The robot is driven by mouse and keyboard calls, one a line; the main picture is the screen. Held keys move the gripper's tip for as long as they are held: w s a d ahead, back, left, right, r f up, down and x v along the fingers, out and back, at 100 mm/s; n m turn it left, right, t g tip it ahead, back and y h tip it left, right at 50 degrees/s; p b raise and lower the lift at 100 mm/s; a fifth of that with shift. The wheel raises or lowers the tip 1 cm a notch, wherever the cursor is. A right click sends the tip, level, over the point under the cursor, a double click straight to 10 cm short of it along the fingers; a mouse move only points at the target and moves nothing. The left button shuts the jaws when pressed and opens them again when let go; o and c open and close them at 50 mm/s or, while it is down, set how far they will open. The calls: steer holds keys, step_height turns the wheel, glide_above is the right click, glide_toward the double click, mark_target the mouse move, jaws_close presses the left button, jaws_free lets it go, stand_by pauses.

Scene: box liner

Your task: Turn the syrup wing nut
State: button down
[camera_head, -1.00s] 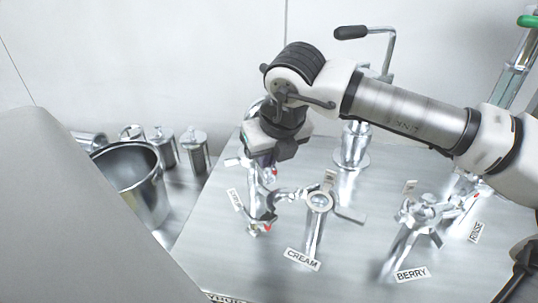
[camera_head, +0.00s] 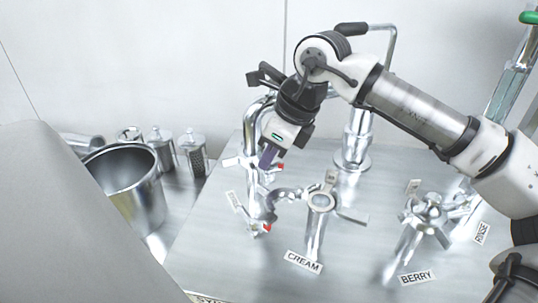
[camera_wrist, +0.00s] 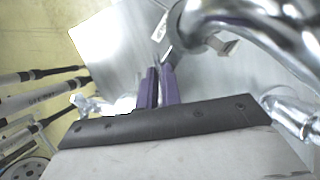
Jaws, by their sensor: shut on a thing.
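My gripper (camera_head: 268,157) is pointed down at the back left metal tap (camera_head: 252,125) in the head view. Its purple fingers (camera_wrist: 158,87) are close together in the wrist view, shut on a wing of a shiny wing nut (camera_wrist: 168,52). In the head view the wing nut (camera_head: 233,161) shows beside the fingertips, with a red mark at its right; the fingers partly hide it. A tilted label (camera_head: 235,201) near this tap is too small to read. A label at the bottom edge (camera_head: 207,299) is cut off and seems to begin "SYR".
Taps labelled CREAM (camera_head: 303,262) and BERRY (camera_head: 417,276) stand to the right, with RINSE (camera_head: 482,233) farther right. A tall pipe with a black handle (camera_head: 350,29) rises behind. A steel pot (camera_head: 127,190) and small canisters (camera_head: 192,152) stand at left.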

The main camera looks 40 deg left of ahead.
steer(key=n+g+h, duration=0.1)
steer(key=n, duration=0.5)
steer(key=shift+w+n+g+h+p, duration=0.1)
steer(key=shift+n+g+h+p, duration=0.25)
steer(key=shift+n+g+h, duration=0.05)
stand_by(0.4)
steer(key=c, duration=1.6)
jaws_free()
steer(key=shift+r, duration=0.1)
steer(key=shift+w+r+p, duration=0.1)
steer(key=shift+r+p, duration=0.25)
steer(key=w+d, duration=0.2)
steer(key=w, duration=0.1)
steer(key=w+d+p, duration=0.1)
steer(key=w+d, duration=0.1)
steer(key=w, duration=0.2)
steer(key=w+d, duration=0.2)
steer(key=w, duration=0.1)
steer(key=shift+w+d+r+p, duration=0.15)
steer(key=shift+d+p, duration=0.15)
steer(key=shift+d, duration=0.05)
